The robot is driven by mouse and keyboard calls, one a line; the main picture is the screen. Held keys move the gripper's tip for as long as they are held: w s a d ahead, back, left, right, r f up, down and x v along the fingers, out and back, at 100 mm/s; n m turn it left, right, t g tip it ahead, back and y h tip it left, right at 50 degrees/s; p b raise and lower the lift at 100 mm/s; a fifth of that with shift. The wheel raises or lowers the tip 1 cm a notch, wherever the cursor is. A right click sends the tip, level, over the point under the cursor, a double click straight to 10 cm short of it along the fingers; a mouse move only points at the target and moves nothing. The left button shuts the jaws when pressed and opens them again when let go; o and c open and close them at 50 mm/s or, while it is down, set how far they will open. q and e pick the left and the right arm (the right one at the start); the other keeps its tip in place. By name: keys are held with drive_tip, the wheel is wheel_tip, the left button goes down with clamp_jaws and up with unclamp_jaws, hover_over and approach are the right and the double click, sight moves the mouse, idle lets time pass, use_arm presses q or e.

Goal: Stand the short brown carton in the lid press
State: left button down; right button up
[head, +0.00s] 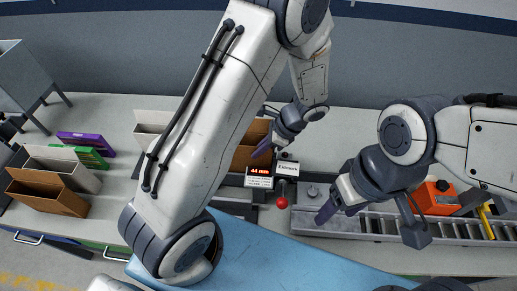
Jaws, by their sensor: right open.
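A brown open-topped carton (245,158) stands at the middle back of the counter, partly hidden behind my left arm. My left gripper (268,148) is at its right side, with a finger in front of the carton; I cannot tell whether it grips it. Another brown open carton (48,198) stands on the left. A labelled device with a lit display (259,171) and a red knob (282,203) is just in front of the middle carton, apparently part of the lid press. My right gripper (328,208) is open, right of the red knob, above a grey metal track.
White open cartons stand at left (85,177) and behind my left arm (150,122). Purple (85,139) and green (88,157) boxes lie at left. The roller track (380,228) runs right, with an orange unit (432,199) behind it. A blue surface (270,262) is in front.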

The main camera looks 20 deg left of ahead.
sight(258, 164)
use_arm(q)
drive_tip(key=shift+f+b, duration=2.4)
drive_tip(key=shift+f, duration=0.95)
drive_tip(key=c, duration=1)
unclamp_jaws()
drive_tip(key=shift+s, duration=0.15)
drive_tip(key=shift+c, duration=0.2)
